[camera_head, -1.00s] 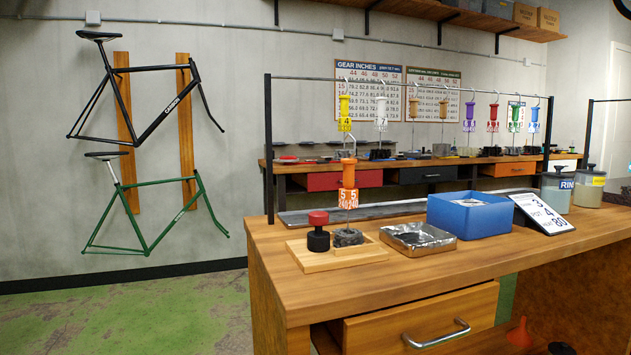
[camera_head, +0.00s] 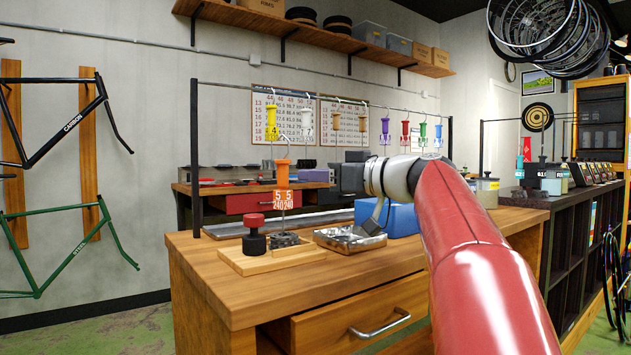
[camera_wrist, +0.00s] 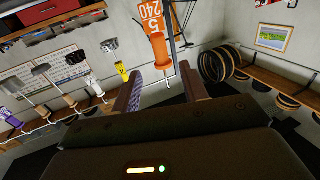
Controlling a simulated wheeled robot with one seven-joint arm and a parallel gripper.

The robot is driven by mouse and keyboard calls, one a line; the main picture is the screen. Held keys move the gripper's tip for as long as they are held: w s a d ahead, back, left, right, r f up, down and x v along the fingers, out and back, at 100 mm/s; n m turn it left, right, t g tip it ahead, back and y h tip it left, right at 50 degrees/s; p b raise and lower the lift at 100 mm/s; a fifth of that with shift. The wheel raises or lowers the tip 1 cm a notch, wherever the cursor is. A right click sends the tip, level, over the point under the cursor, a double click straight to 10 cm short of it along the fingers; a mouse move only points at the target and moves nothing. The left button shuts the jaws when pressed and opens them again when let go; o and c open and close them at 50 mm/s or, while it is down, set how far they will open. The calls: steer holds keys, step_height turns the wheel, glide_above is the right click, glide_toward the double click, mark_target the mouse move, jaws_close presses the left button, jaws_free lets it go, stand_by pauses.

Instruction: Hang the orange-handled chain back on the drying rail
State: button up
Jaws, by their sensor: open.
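The orange-handled chain (camera_head: 283,172) stands upright on the workbench, with its numbered tag below the handle and its dark chain heaped in a wooden tray (camera_head: 236,262). The drying rail (camera_head: 225,84) spans above the bench behind it. My gripper (camera_head: 337,177) is open and empty, to the right of the orange handle at about its height. In the wrist view, the orange handle (camera_wrist: 158,48) appears just beyond the space between my open fingers (camera_wrist: 160,75). I cannot tell whether they touch it. My arm hides part of the bench.
Yellow (camera_head: 271,123), white (camera_head: 306,124), tan, purple (camera_head: 385,130), red, green and other handles hang along the rail. A black-and-red knobbed weight (camera_head: 254,240) stands beside the chain. A foil tray (camera_head: 345,239) and blue box (camera_head: 402,219) are to the right. The bench's front left is clear.

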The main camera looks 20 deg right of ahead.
mark_target(287, 172)
steer(key=p+x, duration=0.4)
steer(key=x, duration=0.3)
steer(key=shift+w+a+r, duration=0.1)
steer(key=shift+a+r, duration=0.05)
steer(key=shift+a, duration=0.1)
steer(key=shift+p+x, duration=0.55)
steer(key=shift+x, duration=0.5)
jaws_close()
stand_by(0.4)
steer(key=shift+r+p, duration=0.9)
steer(key=shift+r, duration=2.1)
